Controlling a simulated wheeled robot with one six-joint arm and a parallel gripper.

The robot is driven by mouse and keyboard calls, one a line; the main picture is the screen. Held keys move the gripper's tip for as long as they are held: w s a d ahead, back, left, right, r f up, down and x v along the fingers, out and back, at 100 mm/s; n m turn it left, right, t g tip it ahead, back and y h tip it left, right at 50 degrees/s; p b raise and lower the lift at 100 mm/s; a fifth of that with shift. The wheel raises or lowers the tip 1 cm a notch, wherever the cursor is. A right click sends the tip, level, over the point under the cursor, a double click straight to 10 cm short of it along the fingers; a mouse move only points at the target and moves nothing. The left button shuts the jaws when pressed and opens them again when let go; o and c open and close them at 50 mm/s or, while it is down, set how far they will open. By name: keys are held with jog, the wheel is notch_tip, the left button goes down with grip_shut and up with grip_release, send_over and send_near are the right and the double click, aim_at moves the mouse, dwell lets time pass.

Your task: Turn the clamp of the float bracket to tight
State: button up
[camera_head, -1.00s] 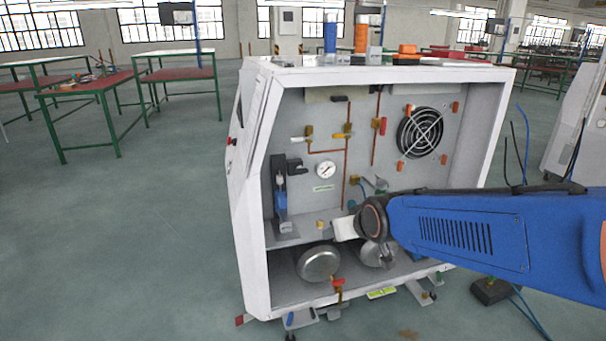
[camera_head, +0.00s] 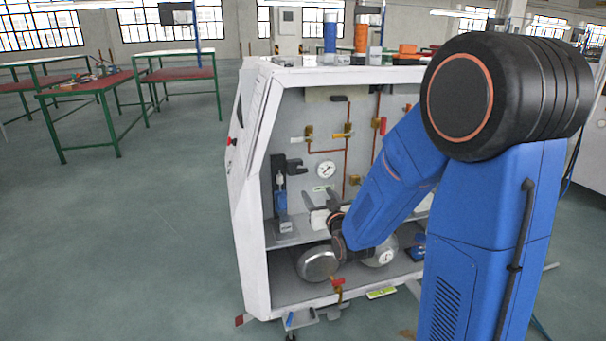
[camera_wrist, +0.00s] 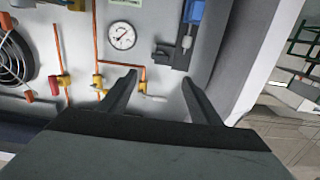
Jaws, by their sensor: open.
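The float bracket (camera_head: 281,190) stands at the left inside the white cabinet, with a dark upright part and a blue part. A black bracket-like piece (camera_head: 295,167) juts out beside its top; I cannot tell whether this is the clamp or how it is set. In the wrist view the blue part (camera_wrist: 194,12) is at the top, with a dark piece (camera_wrist: 184,52) below it. My gripper (camera_head: 321,199) is inside the cabinet, right of the float bracket and apart from it. In the wrist view my gripper (camera_wrist: 160,92) is open, with nothing between its fingers.
A round gauge (camera_head: 326,170), copper pipes and yellow-handled valves (camera_head: 342,135) are on the back panel. Two round metal vessels (camera_head: 318,263) sit on the cabinet floor. The cabinet's left wall (camera_head: 250,190) stands close to the bracket. My arm hides the right side.

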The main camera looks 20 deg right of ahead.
aim_at(302, 171)
jog(key=w, duration=1.7)
jog(key=shift+w, duration=0.25)
jog(key=shift+c, duration=0.4)
jog(key=c, duration=1)
